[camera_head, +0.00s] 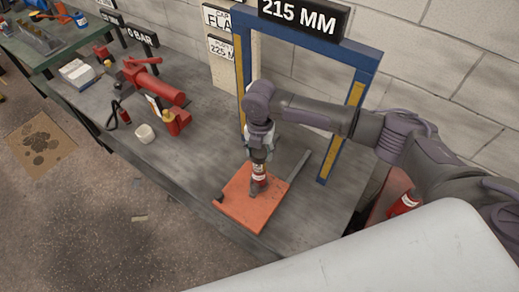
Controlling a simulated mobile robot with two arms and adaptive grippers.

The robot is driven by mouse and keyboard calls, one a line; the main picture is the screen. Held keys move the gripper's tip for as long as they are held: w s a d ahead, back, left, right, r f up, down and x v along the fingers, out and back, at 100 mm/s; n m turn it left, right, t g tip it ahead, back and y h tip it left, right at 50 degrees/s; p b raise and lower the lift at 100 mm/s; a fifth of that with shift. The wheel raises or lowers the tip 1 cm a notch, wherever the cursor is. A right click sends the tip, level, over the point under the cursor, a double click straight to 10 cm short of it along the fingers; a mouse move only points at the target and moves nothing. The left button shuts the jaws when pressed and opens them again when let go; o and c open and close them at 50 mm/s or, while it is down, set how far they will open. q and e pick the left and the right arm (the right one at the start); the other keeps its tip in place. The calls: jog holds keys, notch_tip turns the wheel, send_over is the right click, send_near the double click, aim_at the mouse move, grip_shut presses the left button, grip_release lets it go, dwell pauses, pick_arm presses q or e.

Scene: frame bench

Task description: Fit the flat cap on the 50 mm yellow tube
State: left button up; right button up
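I cannot make out the 50 mm yellow tube or the flat cap. A sign reading "CAP FLA" (216,19), partly cut off by the blue frame, stands at the back. My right arm comes in from the right, and my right gripper (256,188) points down over an orange plate (242,207) on the grey bench. The gripper's fingertips are small and dark against the plate, so I cannot tell whether they are open or hold something. My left gripper is not in view.
A blue frame (366,62) with yellow strips and a "215 MM" sign (299,15) rises behind the plate. A red pump (158,88) and a white ring-like object (145,134) sit to the left. The bench between them and the plate is clear. A block wall stands behind.

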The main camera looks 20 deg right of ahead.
aim_at(260, 151)
jog(key=o, duration=0.4)
notch_tip(260, 151, up, 12)
dwell(0.5)
dwell(0.4)
